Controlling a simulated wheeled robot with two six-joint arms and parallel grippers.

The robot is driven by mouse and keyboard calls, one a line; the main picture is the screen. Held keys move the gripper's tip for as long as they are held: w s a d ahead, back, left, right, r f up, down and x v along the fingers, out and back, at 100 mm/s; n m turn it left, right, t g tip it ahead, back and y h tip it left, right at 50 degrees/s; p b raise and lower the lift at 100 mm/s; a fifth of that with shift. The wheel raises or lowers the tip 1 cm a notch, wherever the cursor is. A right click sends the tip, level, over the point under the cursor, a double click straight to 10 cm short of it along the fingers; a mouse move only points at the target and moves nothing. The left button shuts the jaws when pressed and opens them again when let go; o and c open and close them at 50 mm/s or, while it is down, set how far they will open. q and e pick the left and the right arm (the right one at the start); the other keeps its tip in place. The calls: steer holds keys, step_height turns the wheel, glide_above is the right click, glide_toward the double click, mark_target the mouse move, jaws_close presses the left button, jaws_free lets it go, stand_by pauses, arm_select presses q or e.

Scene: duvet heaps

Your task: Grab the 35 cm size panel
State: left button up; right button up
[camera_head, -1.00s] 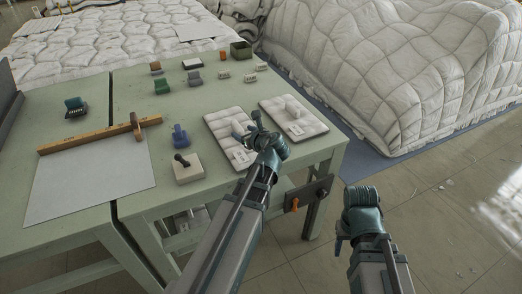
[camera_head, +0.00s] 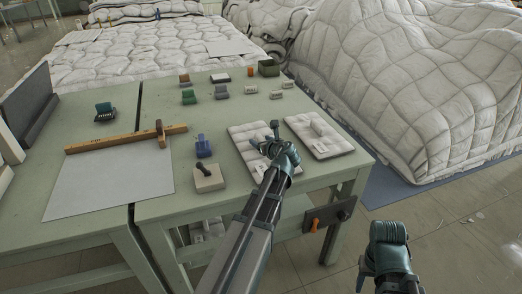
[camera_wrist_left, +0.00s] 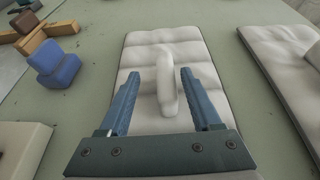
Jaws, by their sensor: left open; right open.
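Two white quilted panels lie flat side by side on the green table (camera_head: 170,232). The left panel (camera_head: 243,141) has a raised white handle (camera_wrist_left: 166,82) along its middle; the right panel (camera_head: 318,135) also has a raised piece on top. I cannot read a size on either. My left gripper (camera_wrist_left: 159,78) is open above the left panel, its blue fingers on either side of the handle and apart from it. In the head view the left gripper (camera_head: 272,140) hides part of this panel. My right gripper (camera_head: 386,235) is open and empty, off the table's right side.
A blue block (camera_head: 203,146) and a pale block with a dark knob (camera_head: 208,178) stand left of the panels. A wooden T-rule (camera_head: 120,140) lies by a white sheet (camera_head: 105,185). Small blocks stand behind. A duvet heap (camera_head: 420,90) rises at right.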

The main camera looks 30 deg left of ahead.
mark_target(258, 136)
arm_select(q)
steer(key=b+x, duration=0.1)
steer(key=x, duration=0.4)
steer(key=shift+w+d+r+b, duration=0.1)
steer(key=shift+w+b, duration=0.25)
steer(key=shift+w, duration=0.1)
steer(key=shift+r, duration=0.1)
jaws_close()
